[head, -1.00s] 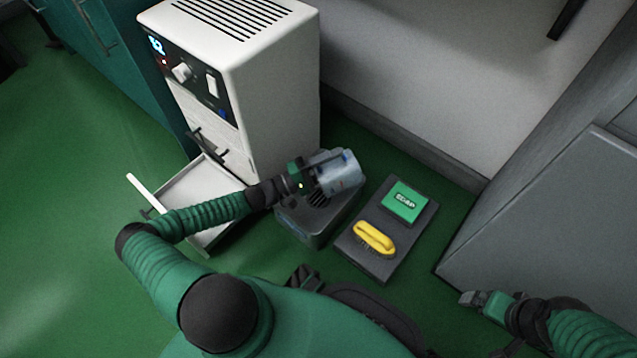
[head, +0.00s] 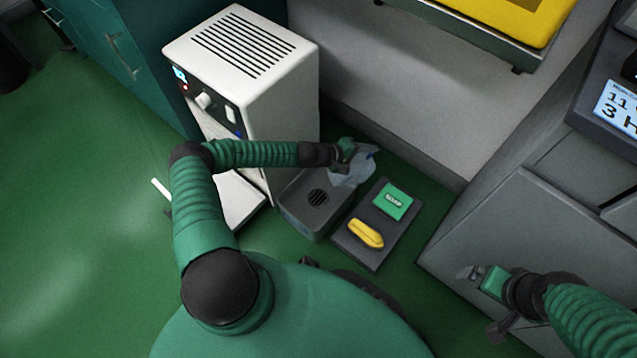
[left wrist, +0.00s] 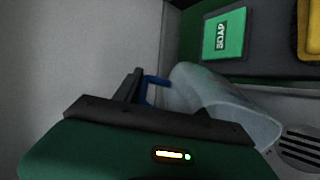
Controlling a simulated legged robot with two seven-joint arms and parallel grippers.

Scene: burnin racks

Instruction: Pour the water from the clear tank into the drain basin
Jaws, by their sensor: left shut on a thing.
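The clear tank (head: 350,174) is a pale, see-through vessel over the back right end of the grey drain basin (head: 299,222). My left gripper (head: 358,153) is shut on it. In the left wrist view, the tank (left wrist: 225,105) lies tilted, one end toward the basin's slotted grate (left wrist: 302,148). Its blue handle (left wrist: 156,87) is at my left gripper's fingers (left wrist: 138,88). I cannot make out water in the tank or a stream. My right gripper (head: 472,274) is empty at the right, apart from these things; its finger gap is unclear.
A dark tray (head: 357,253) with a green soap box (head: 393,201) and a yellow item (head: 366,233) lies right of the basin. A white machine (head: 272,112) with an open drawer (head: 238,205) stands left. A grey cabinet (head: 510,225) stands right.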

